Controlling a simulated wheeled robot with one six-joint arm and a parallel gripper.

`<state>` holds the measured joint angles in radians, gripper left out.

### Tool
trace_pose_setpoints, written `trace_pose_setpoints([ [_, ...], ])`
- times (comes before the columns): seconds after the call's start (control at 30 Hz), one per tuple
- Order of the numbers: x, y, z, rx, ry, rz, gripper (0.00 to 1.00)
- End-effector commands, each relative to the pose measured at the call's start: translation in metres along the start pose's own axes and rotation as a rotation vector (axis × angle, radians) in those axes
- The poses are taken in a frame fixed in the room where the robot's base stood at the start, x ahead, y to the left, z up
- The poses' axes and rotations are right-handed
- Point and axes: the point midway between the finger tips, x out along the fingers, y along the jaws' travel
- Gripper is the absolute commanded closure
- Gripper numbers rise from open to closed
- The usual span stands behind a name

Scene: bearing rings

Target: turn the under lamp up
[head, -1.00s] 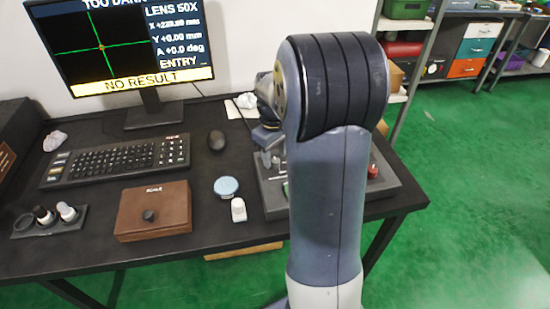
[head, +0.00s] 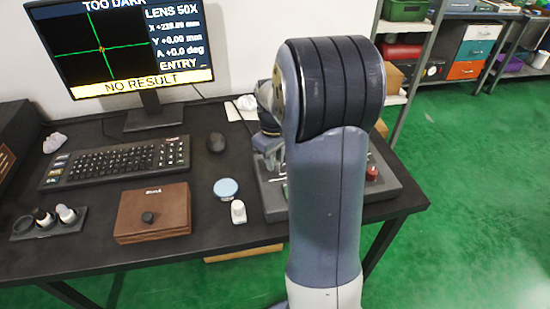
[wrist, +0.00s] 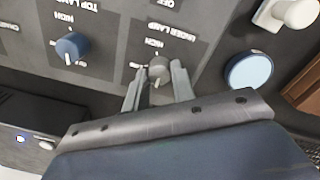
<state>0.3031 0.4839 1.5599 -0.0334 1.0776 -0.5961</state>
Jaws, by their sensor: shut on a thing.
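The under lamp knob (wrist: 159,68) is a small grey dial on the dark control panel in the wrist view. The label beside it reads UNDERLAMP, upside down, with HIGH near it. A pale mark shows on the knob's lower side. My gripper (wrist: 157,77) has one finger on each side of the knob and is shut on it. In the head view my arm hides the gripper, the knob and much of the panel (head: 392,190). The monitor (head: 130,83) reads TOO DARK and NO RESULT.
A blue top lamp knob (wrist: 72,46) sits left of the grey one in the wrist view. A round blue-topped thing (head: 226,187) and a small white piece (head: 238,212) stand beside the panel. A brown box (head: 152,212) and keyboard (head: 115,162) are further left.

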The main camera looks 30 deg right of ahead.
Motion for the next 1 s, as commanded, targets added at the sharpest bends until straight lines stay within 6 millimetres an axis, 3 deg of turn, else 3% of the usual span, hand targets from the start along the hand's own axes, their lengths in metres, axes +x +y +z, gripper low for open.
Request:
trace_pose_setpoints([
  [0.47, -0.0018, 0.0001, -0.0005, 0.124, -0.004, 0.0, 0.98],
  [1.0, -0.0022, 0.0005, -0.0012, 0.612, -0.021, 0.0, 0.98],
])
